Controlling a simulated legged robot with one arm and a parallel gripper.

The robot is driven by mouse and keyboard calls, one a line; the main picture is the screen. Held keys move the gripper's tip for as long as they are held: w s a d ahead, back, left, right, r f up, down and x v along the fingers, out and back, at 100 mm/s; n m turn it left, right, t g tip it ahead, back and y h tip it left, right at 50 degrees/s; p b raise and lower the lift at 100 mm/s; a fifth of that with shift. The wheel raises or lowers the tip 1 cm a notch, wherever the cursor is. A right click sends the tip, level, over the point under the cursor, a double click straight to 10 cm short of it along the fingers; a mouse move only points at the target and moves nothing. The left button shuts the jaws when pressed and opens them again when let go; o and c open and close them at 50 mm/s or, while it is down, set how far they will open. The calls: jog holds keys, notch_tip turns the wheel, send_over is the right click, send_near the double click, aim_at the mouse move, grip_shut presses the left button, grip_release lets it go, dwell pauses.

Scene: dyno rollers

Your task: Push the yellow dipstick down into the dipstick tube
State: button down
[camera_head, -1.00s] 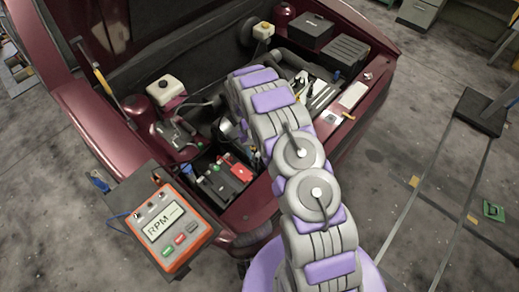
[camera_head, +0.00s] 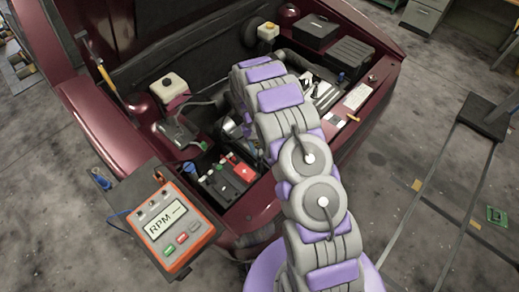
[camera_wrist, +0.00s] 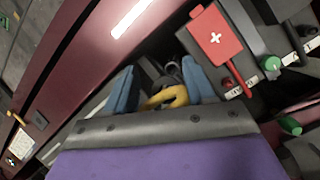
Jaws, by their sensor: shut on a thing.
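The yellow dipstick (camera_wrist: 166,98) shows in the wrist view as a curved loop handle between the two blue fingers of my gripper (camera_wrist: 160,78). My gripper is shut on this handle. The rest of the dipstick is hidden below the handle and by the fingers. The dipstick tube cannot be made out; only dark and grey engine parts show just beyond the handle. In the head view my arm bends down into the engine bay and hides my gripper and the dipstick.
A battery (camera_head: 226,183) with a red cover (camera_wrist: 214,37) sits close beside my gripper. The car's maroon front edge (camera_wrist: 85,60) runs along its other side. An RPM meter (camera_head: 172,222) stands at the front left corner. Black boxes (camera_head: 350,58) lie at the bay's right.

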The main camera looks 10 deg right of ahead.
notch_tip(320, 180, up, 17)
jog(key=p, duration=0.2)
jog(key=shift+d+p, duration=0.2)
jog(key=shift+p, duration=0.15)
dwell(0.6)
jog(key=b, duration=0.3)
jog(key=shift+s, duration=0.25)
jog(key=shift+w+f+b, duration=0.2)
jog(key=shift+f+b, duration=0.35)
jog(key=shift+b, duration=0.05)
jog(key=shift+w+f+b, duration=0.2)
jog(key=shift+f+b, duration=0.3)
jog(key=shift+b, duration=0.1)
jog(key=shift+p, duration=0.4)
